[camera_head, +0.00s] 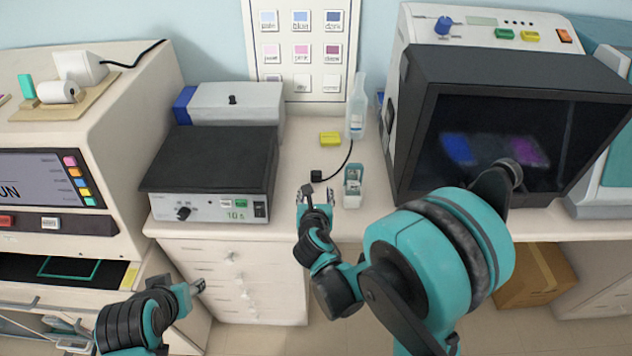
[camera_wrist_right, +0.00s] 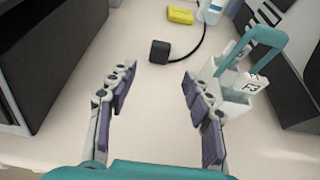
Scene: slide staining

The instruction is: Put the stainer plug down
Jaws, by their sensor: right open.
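The stainer plug (camera_head: 316,175) is a small black block on a black cable, lying on the white bench top. It also shows in the right wrist view (camera_wrist_right: 159,51), beyond my fingertips and apart from them. My right gripper (camera_head: 318,196) is open and empty, just in front of the plug; in the wrist view its two fingers (camera_wrist_right: 157,76) are spread wide with bare bench between them. My left gripper (camera_head: 197,287) is low at the left, in front of the drawers, away from the plug; its jaw opening is too small to judge.
A white holder with a teal handle (camera_wrist_right: 236,103) stands close to my right finger. A clear bottle (camera_head: 356,108) and a yellow block (camera_head: 330,139) are behind the plug. A black-topped hot plate (camera_head: 212,160) stands left, a dark-windowed hood (camera_head: 500,130) right.

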